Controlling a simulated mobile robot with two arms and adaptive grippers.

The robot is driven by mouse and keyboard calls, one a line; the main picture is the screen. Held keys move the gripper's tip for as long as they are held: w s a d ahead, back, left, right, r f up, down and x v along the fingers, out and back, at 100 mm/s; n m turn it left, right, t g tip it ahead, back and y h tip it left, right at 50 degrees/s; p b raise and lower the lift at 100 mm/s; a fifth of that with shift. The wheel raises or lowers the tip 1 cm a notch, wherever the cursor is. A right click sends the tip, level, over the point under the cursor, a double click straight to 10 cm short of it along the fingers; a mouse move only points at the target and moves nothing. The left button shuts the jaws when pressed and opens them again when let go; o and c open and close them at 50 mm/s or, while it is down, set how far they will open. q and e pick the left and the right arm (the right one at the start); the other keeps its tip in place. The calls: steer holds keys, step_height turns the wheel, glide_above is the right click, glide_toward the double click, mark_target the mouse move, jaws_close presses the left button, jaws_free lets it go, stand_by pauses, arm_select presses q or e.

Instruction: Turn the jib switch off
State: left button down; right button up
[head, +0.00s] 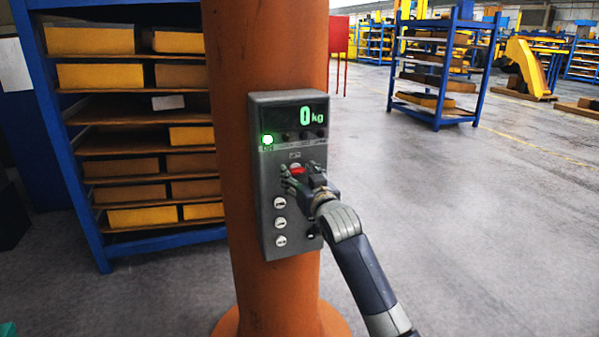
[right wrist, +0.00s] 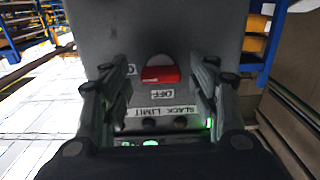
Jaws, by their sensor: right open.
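The jib switch is a red knob (head: 297,170) on a grey control box (head: 263,190) fixed to an orange column. My right gripper (head: 303,177) is in front of the box at the switch and partly hides it. In the right wrist view the red knob (right wrist: 161,74) lies between the two spread fingers of my right gripper (right wrist: 163,72), with a gap on each side. An "OFF" label (right wrist: 162,94) shows beside the knob. A green lamp (head: 267,140) is lit and the display (head: 305,116) reads 0 kg. My left gripper is not in view.
Several white buttons (head: 280,223) sit low on the box. The orange column (head: 270,50) stands close in front. Open grey floor (head: 480,210) lies at right.

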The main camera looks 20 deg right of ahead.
steer(key=shift+w, duration=0.3)
steer(key=c, duration=1.1)
steer(key=shift+o, duration=0.2)
